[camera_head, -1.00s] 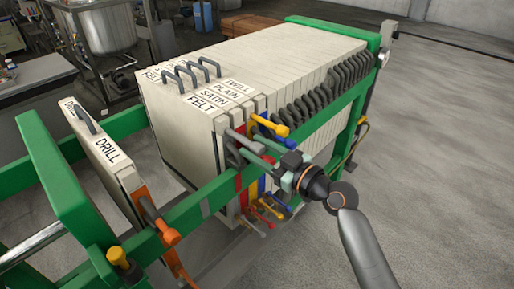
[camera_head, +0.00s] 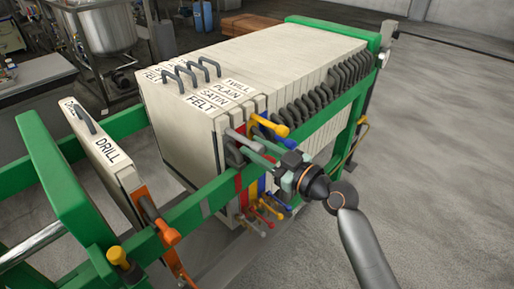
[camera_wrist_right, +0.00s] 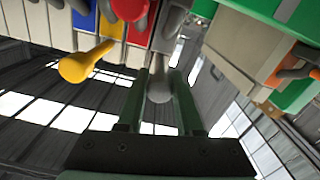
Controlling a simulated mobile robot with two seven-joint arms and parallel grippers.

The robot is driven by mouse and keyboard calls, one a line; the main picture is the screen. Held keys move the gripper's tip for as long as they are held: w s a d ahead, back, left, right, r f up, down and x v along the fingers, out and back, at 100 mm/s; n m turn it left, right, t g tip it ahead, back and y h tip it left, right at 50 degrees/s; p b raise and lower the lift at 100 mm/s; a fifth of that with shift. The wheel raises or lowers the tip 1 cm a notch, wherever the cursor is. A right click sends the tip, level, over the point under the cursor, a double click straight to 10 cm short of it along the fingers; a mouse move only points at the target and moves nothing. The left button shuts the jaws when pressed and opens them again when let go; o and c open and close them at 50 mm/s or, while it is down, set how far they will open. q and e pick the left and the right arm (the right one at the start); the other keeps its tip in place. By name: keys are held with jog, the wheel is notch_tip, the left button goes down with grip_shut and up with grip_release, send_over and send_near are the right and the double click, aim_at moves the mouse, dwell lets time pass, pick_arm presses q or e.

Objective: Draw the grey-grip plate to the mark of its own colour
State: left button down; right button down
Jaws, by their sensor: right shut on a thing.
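The grey-grip plate, labelled FELT (camera_head: 180,150), is the front plate of the pale stack and stands upright against its neighbours. Its grey grip (camera_head: 236,137) sticks out on the side facing my right arm. My right gripper (camera_head: 260,153) is shut on the grey grip, which shows between the two fingers in the wrist view (camera_wrist_right: 159,84). A greyish patch (camera_head: 205,208) is on the near green rail, left of the stack. My left gripper is not in view.
Close behind are plates with red, yellow (camera_head: 277,128) and blue grips. The DRILL plate (camera_head: 105,150) with an orange grip (camera_head: 168,236) stands apart at the left. Between it and the stack is a gap. Green rails (camera_head: 190,213) run along the frame.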

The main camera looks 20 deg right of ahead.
dwell(0.5)
jog(key=s+a+p, duration=0.5)
jog(key=s+a, duration=0.1)
jog(key=a, duration=0.5)
jog(key=shift+s+a, duration=0.2)
jog(key=shift+s, duration=0.1)
jog(key=shift+f, duration=0.1)
jog(key=c, duration=0.6)
grip_release()
jog(key=shift+d, duration=0.1)
jog(key=b+v, duration=0.1)
jog(key=v, duration=1.1)
jog(key=shift+s+d, duration=0.1)
jog(key=shift+s, duration=0.1)
